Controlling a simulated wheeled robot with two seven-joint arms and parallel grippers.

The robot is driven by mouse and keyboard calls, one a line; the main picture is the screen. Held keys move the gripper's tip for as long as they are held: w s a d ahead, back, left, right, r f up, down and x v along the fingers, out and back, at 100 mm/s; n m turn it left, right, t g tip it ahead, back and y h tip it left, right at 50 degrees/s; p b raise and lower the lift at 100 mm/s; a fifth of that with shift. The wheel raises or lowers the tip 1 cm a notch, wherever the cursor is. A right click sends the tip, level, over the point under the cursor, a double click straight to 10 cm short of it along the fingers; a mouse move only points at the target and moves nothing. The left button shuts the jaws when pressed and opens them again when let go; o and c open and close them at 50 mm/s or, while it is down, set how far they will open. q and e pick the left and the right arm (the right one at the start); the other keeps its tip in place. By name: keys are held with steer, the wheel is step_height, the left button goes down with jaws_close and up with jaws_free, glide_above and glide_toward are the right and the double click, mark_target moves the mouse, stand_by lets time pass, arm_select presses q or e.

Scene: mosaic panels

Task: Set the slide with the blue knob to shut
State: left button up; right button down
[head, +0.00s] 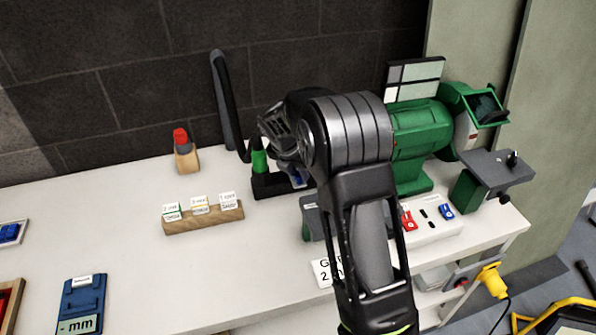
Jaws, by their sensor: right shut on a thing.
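A dark block (271,187) stands on the bench left of my right arm, with an upright green knob (259,160) at its left end. A small blue part (298,180), which looks like the blue knob, shows at its right end, mostly hidden by my right gripper. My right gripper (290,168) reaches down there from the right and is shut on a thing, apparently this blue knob. Its fingertips are largely hidden, and I cannot tell how the slide is set. My left gripper is not in view.
A green bench machine (418,133) stands right of my arm. A white switch box (432,229) with red and blue switches is in front of it. A wooden label block (203,218), a red-topped holder (186,155) and a blue gauge (82,303) stand left.

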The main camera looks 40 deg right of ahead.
stand_by(0.9)
steer(key=shift+w+d+r, duration=0.1)
steer(key=shift+w+d, duration=0.05)
steer(key=shift+w, duration=0.35)
steer(key=shift+w+d, duration=0.15)
steer(key=shift+w, duration=0.3)
steer(key=c, duration=1.1)
jaws_free()
steer(key=shift+w, duration=0.1)
steer(key=shift+c, duration=0.2)
steer(key=v, duration=0.7)
steer(key=shift+r, duration=0.35)
steer(key=shift+a, duration=0.1)
